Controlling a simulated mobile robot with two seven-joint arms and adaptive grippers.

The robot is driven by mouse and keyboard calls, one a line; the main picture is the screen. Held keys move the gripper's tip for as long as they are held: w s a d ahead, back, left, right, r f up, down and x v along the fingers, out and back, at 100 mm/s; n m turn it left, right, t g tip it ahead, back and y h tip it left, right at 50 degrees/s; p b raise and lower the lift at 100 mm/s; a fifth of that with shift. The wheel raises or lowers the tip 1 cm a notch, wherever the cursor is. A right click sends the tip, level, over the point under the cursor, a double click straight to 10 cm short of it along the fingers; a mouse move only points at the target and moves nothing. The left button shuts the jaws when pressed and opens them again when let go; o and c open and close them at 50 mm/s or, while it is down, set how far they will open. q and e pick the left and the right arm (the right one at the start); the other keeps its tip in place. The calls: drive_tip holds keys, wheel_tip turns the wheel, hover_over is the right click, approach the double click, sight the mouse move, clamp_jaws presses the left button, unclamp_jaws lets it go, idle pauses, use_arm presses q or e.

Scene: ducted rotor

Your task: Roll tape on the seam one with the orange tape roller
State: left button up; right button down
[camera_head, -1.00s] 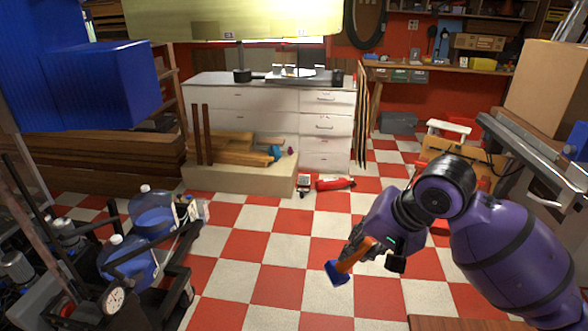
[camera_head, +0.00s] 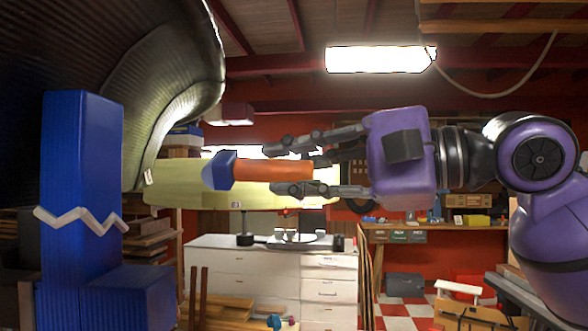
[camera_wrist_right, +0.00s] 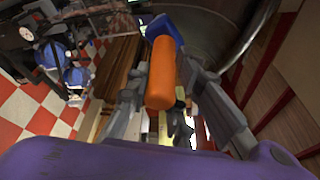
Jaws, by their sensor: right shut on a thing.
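The orange tape roller has an orange handle (camera_head: 270,170) and a blue head (camera_head: 219,170). My right gripper (camera_head: 300,169) is shut on the handle in the head view, with the blue head pointing left. The handle (camera_wrist_right: 161,75) and blue head (camera_wrist_right: 162,28) also show between the fingers in the right wrist view. A large dark ribbed duct (camera_head: 190,60) with a pale inner rim fills the upper left of the head view. The roller head appears to its right, seemingly apart from it. I cannot make out seam one. My left gripper is out of view.
A blue block stand (camera_head: 80,150) with a pale zigzag strip (camera_head: 80,220) stands at the left, below the duct. A yellow-green panel (camera_head: 185,200) lies behind the roller. A white drawer cabinet (camera_head: 240,265) and workbench (camera_head: 410,228) stand farther back.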

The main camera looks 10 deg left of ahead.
sight(222, 148)
drive_tip(key=shift+s+a+r, duration=0.2)
drive_tip(key=shift+s+r, duration=0.2)
drive_tip(key=shift+r, duration=0.1)
drive_tip(key=shift+s+a+r, duration=0.2)
drive_tip(key=shift+s+a, duration=0.1)
drive_tip(key=shift+a, duration=0.55)
drive_tip(key=shift+s+a+r, duration=0.2)
drive_tip(key=shift+s+a, duration=0.15)
drive_tip(key=shift+a, duration=0.45)
drive_tip(key=shift+s+a+r, duration=0.2)
drive_tip(key=shift+s+a, duration=0.1)
drive_tip(key=shift+a, duration=0.55)
drive_tip(key=shift+s+a+r, duration=0.15)
drive_tip(key=shift+a, duration=0.4)
drive_tip(key=shift+w+a, duration=0.4)
drive_tip(key=shift+w, duration=0.65)
drive_tip(key=shift+w+a, duration=0.35)
drive_tip(key=shift+w, duration=0.75)
drive_tip(key=shift+w+a, duration=0.4)
drive_tip(key=shift+w, duration=0.65)
drive_tip(key=shift+s+d+r, duration=0.2)
drive_tip(key=shift+s+d, duration=0.2)
drive_tip(key=shift+s, duration=0.4)
drive_tip(key=shift+s+d+r, duration=0.2)
drive_tip(key=shift+s+d, duration=0.2)
drive_tip(key=shift+s, duration=0.4)
drive_tip(key=shift+s, duration=0.1)
